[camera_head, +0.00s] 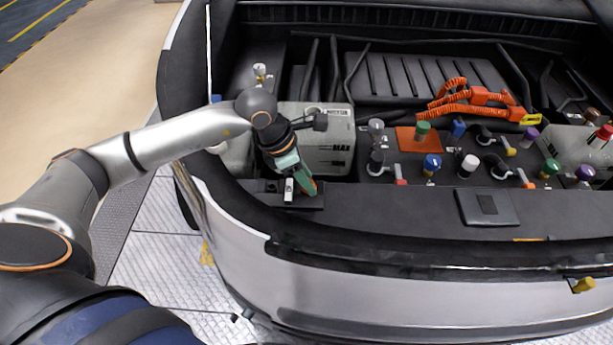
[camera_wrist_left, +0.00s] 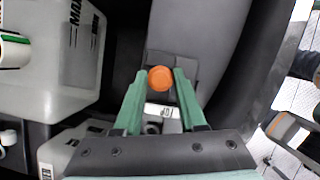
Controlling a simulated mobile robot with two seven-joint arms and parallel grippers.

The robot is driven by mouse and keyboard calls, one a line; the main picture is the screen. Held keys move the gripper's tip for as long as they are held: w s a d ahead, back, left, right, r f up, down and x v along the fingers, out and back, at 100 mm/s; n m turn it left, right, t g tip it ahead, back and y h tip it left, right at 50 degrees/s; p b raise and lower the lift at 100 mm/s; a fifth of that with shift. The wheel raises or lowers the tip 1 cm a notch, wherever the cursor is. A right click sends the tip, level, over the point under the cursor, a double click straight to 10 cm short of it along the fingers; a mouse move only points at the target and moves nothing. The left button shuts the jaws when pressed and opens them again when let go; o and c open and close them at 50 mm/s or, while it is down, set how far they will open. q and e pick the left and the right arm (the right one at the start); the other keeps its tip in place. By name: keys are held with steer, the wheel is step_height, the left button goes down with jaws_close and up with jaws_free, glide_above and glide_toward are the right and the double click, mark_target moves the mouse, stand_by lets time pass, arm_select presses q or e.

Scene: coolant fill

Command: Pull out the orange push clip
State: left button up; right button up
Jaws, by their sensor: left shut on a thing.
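The orange push clip (camera_wrist_left: 160,79) shows in the left wrist view as a round orange head. It sits between the green fingertips of my left gripper (camera_wrist_left: 158,88), which is shut on it. In the head view my left gripper (camera_head: 298,186) points down at the dark front panel, beside the white coolant tank (camera_head: 330,150). The clip itself is hidden in the head view by the gripper. I cannot tell whether the clip is still seated in the panel. My right gripper is not in either view.
Right of the tank are several coloured caps, among them a blue one (camera_head: 432,163) and a green one (camera_head: 423,129). Orange cables (camera_head: 470,100) lie behind them. The car's front bumper (camera_head: 400,290) curves below the panel. A dark square plate (camera_head: 487,207) lies on the panel.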

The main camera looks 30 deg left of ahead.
arm_select(q)
steer(key=shift+r, duration=0.35)
steer(key=shift+r+p, duration=1.25)
steer(key=shift+r, duration=0.8)
